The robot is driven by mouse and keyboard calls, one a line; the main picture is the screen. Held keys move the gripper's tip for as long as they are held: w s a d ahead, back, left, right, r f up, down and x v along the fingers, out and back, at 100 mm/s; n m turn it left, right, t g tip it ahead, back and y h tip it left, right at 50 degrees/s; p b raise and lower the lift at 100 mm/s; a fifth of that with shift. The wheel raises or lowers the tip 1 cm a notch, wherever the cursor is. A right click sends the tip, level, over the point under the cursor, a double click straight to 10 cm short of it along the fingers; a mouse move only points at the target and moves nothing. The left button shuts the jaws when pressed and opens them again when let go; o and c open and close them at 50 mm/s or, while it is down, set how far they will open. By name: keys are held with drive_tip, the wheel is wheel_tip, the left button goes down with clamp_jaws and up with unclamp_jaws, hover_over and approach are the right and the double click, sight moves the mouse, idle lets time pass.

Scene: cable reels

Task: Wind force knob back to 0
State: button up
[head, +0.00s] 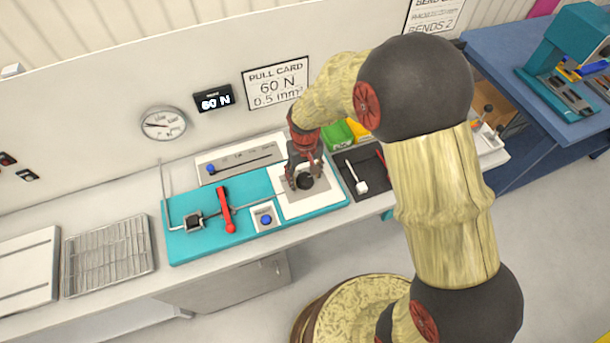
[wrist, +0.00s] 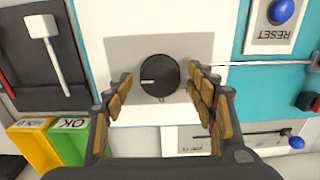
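The force knob is a round black dial with a white pointer line. In the wrist view the knob (wrist: 160,75) sits on a grey square of a white panel (wrist: 150,20), its line pointing left. My gripper (wrist: 160,82) is open, one finger on each side of the knob with a gap at both sides. In the head view the knob (head: 304,181) shows just below my gripper (head: 304,172), partly covered by it.
The knob's panel is on a teal base (head: 180,246) with a red lever (head: 226,210) and a blue RESET button (head: 266,219). A slider panel (head: 240,160) stands behind. A dark tray (head: 352,184) with a white tool and green and yellow bins (wrist: 50,138) are beside it.

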drive_tip(key=shift+c, duration=1.2)
drive_tip(key=c, duration=0.8)
drive_tip(key=shift+c, duration=0.2)
drive_tip(key=shift+n, duration=0.3)
drive_tip(key=n+p, duration=0.1)
drive_tip(key=n, duration=0.2)
drive_tip(key=shift+n, duration=0.4)
drive_tip(key=n+p, duration=0.1)
drive_tip(key=n, duration=0.3)
drive_tip(key=shift+n, duration=0.3)
drive_tip(key=n, duration=0.4)
drive_tip(key=shift+p, duration=0.3)
drive_tip(key=n, duration=0.4)
drive_tip(key=shift+n, duration=0.6)
